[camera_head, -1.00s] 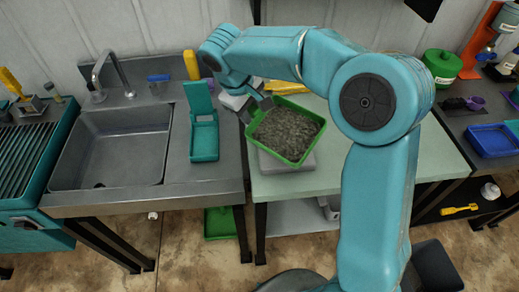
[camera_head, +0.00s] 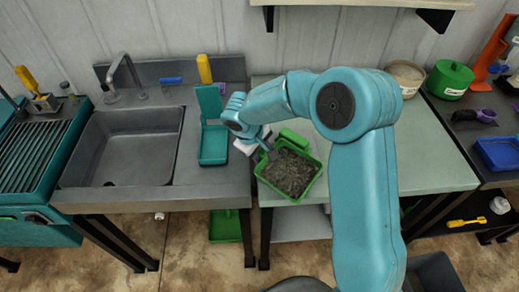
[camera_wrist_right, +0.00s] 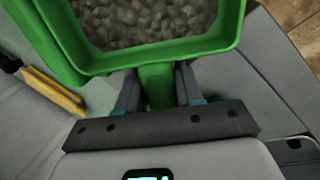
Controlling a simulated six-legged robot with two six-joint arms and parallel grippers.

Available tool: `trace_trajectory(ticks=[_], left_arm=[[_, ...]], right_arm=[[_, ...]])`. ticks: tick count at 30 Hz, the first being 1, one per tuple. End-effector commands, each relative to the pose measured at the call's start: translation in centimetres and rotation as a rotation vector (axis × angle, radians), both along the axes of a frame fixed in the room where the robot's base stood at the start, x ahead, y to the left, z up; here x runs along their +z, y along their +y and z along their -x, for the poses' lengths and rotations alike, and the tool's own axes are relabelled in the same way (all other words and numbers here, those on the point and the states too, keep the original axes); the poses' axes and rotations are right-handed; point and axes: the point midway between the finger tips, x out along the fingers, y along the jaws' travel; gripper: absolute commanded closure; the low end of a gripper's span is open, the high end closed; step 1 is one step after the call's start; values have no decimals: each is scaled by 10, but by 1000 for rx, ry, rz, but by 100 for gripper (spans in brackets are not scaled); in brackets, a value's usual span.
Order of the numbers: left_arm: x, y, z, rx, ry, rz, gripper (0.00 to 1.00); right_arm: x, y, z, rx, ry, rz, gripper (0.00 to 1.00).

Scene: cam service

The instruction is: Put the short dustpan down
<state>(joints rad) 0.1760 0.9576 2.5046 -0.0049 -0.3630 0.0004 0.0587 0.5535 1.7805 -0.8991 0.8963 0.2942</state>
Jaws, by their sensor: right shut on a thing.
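The green dustpan (camera_head: 318,178), a square pan filled with grey gravel, is held over the near left part of the pale green table (camera_head: 425,160) in the head view. In the right wrist view its rim and gravel fill the top, and its green handle (camera_wrist_right: 158,88) sits between the fingers. My right gripper (camera_head: 263,152) is shut on that handle. Whether the pan's underside touches anything is hidden. My left gripper is not in view.
A teal dustpan (camera_head: 213,145) stands on the sink counter to the left. A green object (camera_head: 294,137) lies just behind the held pan. A green pan (camera_head: 225,227) is on the floor below. The table's right part is clear.

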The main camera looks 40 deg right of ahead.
Motion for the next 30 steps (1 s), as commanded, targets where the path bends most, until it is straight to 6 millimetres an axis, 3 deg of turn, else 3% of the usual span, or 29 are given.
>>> trace_trajectory(ticks=[3,4,6,19,25,30], left_arm=[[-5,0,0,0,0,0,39],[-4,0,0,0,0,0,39],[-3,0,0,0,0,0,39],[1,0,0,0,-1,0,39],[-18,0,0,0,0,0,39],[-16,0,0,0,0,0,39]], right_arm=[[-4,0,0,0,0,0,100],[-3,0,0,0,0,0,58],[-2,0,0,0,0,0,39],[2,2,0,2,-2,2,39],[44,19,3,3,-9,1,39],[92,33,7,2,-6,1,39]])
